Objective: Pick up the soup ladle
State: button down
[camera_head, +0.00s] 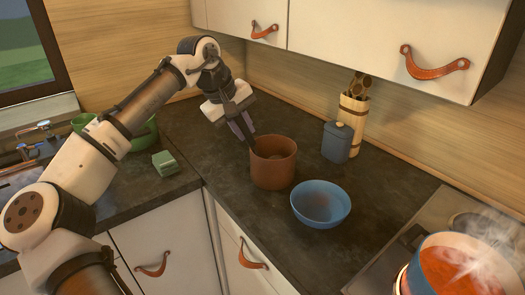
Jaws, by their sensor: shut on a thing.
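My gripper (245,137) is at the left rim of a terracotta-brown pot (272,172) on the dark counter, pointing down. It is shut on a thin dark piece, which looks like the handle of the soup ladle (252,145). The handle leans at the pot's left rim. The fingers hide much of it. A small rounded shape shows inside the pot, too small to tell if it is the ladle's bowl.
A blue bowl (320,204) stands close to the pot's right. Behind are a blue lidded jar (337,142) and a utensil holder (353,125). A steaming orange pot (460,268) is on the stove. A green sponge (166,163) and green bowl (146,135) lie left. Cupboards (365,40) hang above.

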jog(key=shift+r, duration=0.1)
notch_tip(320, 180, up, 20)
jog(key=shift+b, duration=0.3)
jog(key=shift+a, duration=0.1)
dwell(0.9)
